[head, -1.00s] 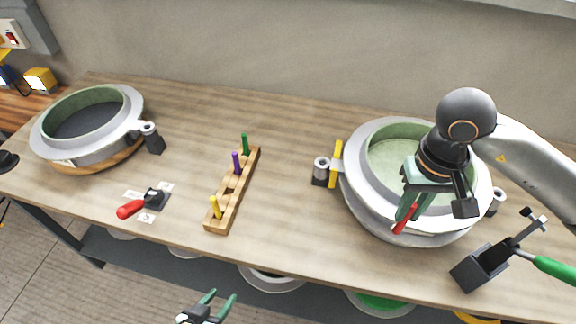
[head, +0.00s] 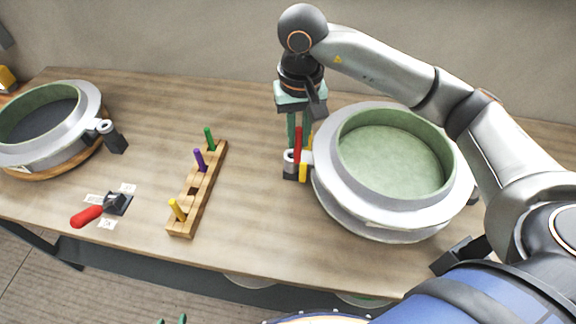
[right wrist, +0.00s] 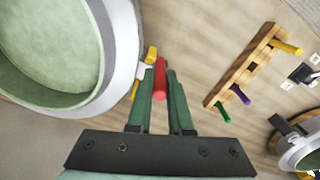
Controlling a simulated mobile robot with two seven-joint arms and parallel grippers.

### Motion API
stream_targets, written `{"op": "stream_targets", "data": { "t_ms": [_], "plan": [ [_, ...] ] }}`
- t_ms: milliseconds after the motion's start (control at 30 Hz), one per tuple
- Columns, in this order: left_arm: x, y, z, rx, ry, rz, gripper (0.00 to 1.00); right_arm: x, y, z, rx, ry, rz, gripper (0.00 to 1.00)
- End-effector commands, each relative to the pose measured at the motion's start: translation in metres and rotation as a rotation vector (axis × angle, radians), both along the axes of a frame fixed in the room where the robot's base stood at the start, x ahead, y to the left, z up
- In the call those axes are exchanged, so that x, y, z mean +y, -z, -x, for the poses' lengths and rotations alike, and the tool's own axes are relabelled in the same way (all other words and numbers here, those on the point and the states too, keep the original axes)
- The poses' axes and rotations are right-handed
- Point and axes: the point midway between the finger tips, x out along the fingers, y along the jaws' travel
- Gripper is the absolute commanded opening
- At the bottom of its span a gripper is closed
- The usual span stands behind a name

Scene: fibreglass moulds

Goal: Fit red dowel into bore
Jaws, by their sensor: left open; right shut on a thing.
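The red dowel (head: 298,145) is upright between the fingers of my right gripper (head: 299,135), which is shut on it. The dowel also shows in the right wrist view (right wrist: 160,80). Its lower end appears at the grey lug (head: 289,158) on the left side of the right-hand mould (head: 335,185). The bore itself is hidden, so I cannot tell whether the dowel is over it, beside it or in it. A yellow piece (head: 304,172) stands beside the lug. Only the fingertips of my left gripper (head: 172,321) show at the bottom edge, apart and empty.
A wooden rack (head: 205,190) holds green, purple and yellow dowels. My right arm spans above the right-hand mould. The table between rack and lug is clear.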

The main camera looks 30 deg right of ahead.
Motion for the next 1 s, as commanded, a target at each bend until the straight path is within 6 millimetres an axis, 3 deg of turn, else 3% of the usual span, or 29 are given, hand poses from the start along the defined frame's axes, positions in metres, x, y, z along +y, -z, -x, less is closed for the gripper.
{"op": "stream_targets", "data": {
  "t_ms": [200,400,700,1000],
  "plan": [
    [0.000,0.014,0.000,0.000,0.000,0.000,0.50,-0.015,-0.004,-0.040,0.004,0.251,-0.008,0.00],
    [0.000,0.017,0.000,0.000,0.000,0.000,0.50,-0.022,-0.004,-0.053,0.014,0.357,-0.010,0.00],
    [0.000,0.011,0.000,0.000,-0.001,-0.001,0.50,-0.022,0.045,-0.054,0.018,0.367,-0.009,0.00],
    [0.000,0.009,0.000,-0.001,-0.001,0.000,0.50,-0.022,0.074,-0.053,0.018,0.366,-0.010,0.00]
  ]
}}
